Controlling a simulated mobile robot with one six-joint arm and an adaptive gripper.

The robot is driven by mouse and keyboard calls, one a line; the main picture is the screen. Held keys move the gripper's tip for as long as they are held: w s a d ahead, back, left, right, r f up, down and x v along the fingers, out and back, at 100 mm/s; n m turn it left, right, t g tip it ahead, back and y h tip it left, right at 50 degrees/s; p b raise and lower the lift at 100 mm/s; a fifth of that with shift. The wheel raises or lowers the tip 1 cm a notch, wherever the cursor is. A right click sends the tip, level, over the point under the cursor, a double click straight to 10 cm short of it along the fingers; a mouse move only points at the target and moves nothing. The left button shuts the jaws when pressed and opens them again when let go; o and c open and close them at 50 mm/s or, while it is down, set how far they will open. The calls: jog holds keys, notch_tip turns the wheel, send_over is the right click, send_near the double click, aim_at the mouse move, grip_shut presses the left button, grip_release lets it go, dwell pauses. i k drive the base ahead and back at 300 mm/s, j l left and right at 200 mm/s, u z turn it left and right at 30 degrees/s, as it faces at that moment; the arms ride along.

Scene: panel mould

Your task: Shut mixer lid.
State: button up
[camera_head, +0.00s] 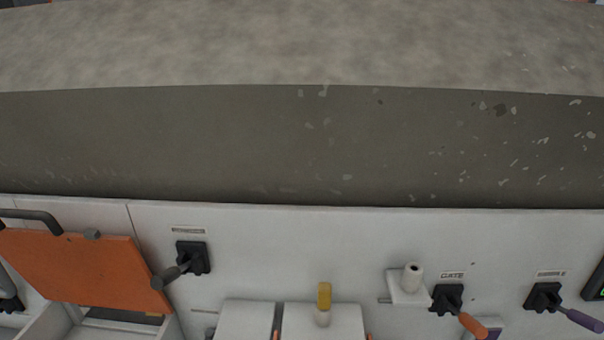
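An orange panel (84,268) stands tilted at the lower left, against a white wall panel. It looks like a raised lid, but I cannot tell for certain that it is the mixer lid. A dark grey bar handle (34,216) shows at its upper left. Below it is a white-walled opening (66,322), cut off by the bottom edge of the picture. My gripper is not in view.
A large grey concrete-like slab (300,145) fills the top. On the white panel (330,245) sit a grey-handled lever (181,266), an orange-handled lever (458,309) labelled GATE and a purple-handled lever (562,303). A yellow-topped knob (324,298) stands at bottom centre.

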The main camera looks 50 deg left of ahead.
aim_at(92, 267)
jog(key=u, duration=3.3)
